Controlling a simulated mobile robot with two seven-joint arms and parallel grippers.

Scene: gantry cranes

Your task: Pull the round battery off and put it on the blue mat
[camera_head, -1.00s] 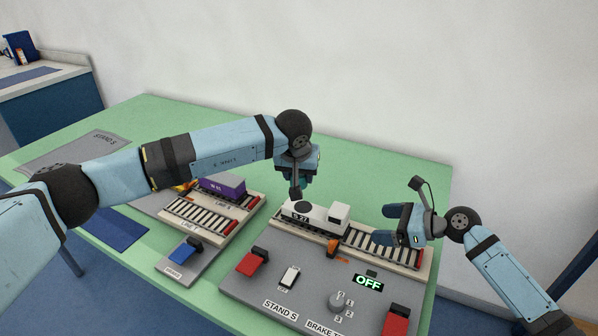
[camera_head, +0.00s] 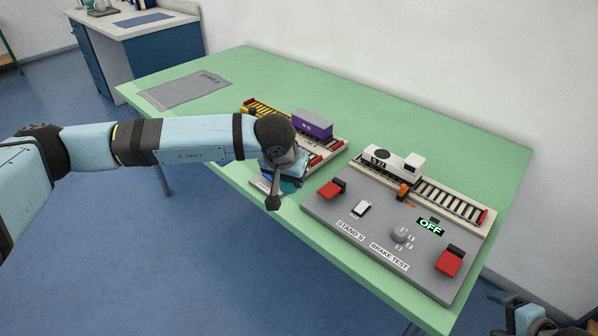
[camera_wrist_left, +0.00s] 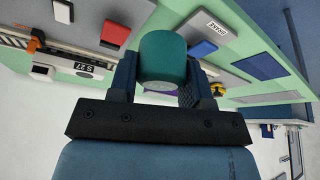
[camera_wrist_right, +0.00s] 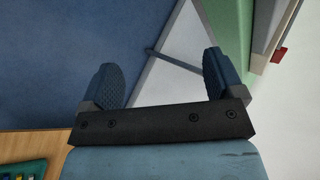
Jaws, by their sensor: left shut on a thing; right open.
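The round battery is a teal cylinder (camera_wrist_left: 163,55) between the fingers of my left gripper (camera_wrist_left: 165,82), which is shut on it. In the head view my left gripper (camera_head: 285,178) is above the table's front edge, left of the grey control panel, and mostly hides the battery. A dark blue mat (camera_wrist_left: 260,66) lies on the green table in the left wrist view; my arm hides it in the head view. My right gripper (camera_wrist_right: 160,85) is open and empty; in the head view it shows at the lower right corner.
A white locomotive (camera_head: 395,163) stands on the track behind the control panel (camera_head: 400,215), whose display reads OFF. A purple wagon (camera_head: 312,125) stands on another track. A grey mat (camera_head: 185,90) lies far left on the table. A separate bench (camera_head: 165,38) bears another blue mat (camera_head: 143,19).

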